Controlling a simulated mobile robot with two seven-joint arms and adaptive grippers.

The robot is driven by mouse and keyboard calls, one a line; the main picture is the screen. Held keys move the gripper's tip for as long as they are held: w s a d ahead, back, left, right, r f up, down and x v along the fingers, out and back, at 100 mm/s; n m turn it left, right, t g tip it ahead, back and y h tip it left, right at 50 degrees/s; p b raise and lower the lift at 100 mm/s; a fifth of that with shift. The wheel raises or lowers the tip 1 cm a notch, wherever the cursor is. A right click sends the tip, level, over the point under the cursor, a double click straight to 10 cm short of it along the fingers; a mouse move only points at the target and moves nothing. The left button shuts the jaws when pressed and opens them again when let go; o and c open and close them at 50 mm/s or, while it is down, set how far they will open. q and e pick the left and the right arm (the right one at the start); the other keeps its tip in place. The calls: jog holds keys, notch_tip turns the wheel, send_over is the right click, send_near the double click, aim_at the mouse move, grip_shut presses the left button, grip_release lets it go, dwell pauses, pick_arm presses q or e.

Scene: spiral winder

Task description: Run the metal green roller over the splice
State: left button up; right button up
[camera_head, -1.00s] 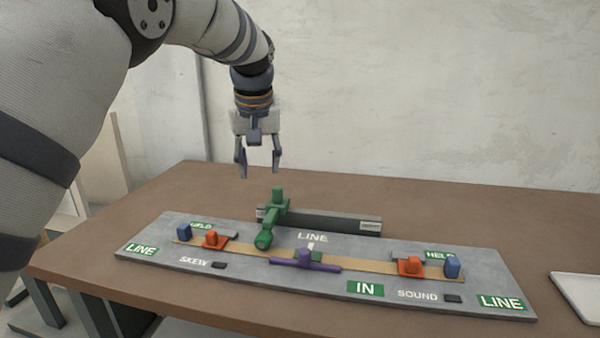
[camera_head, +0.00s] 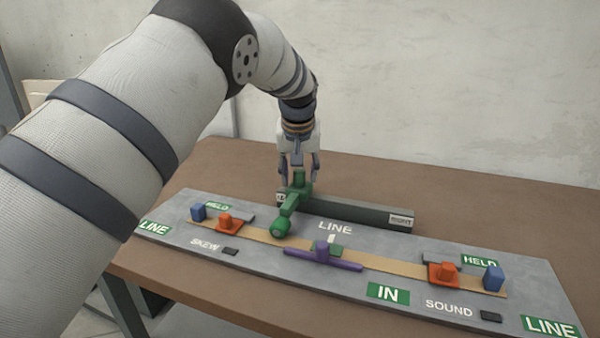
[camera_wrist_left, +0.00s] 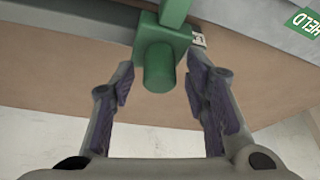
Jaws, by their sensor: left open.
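The green roller (camera_head: 291,207) rests across the grey rail at the back of the panel, its round head toward the front and its upright knob at the back. My left gripper (camera_head: 299,178) is open, pointing down at the knob. In the left wrist view the green knob (camera_wrist_left: 160,65) lies between the two open fingers (camera_wrist_left: 163,85), with gaps on both sides. The tan strip (camera_head: 390,264) runs along the panel. A purple bar with a knob (camera_head: 322,254) lies over its middle, beside a small green piece (camera_head: 336,250). My right gripper is not in view.
The grey panel (camera_head: 270,262) carries orange clamps (camera_head: 228,222), (camera_head: 443,272) and blue blocks (camera_head: 198,212), (camera_head: 493,278) near both strip ends. The grey rail (camera_head: 360,213) stands behind it. The brown table (camera_head: 400,176) is clear behind the rail.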

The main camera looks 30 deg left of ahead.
pick_arm(q)
jog(key=shift+c, duration=0.2)
grip_shut()
jog(key=shift+d, duration=0.1)
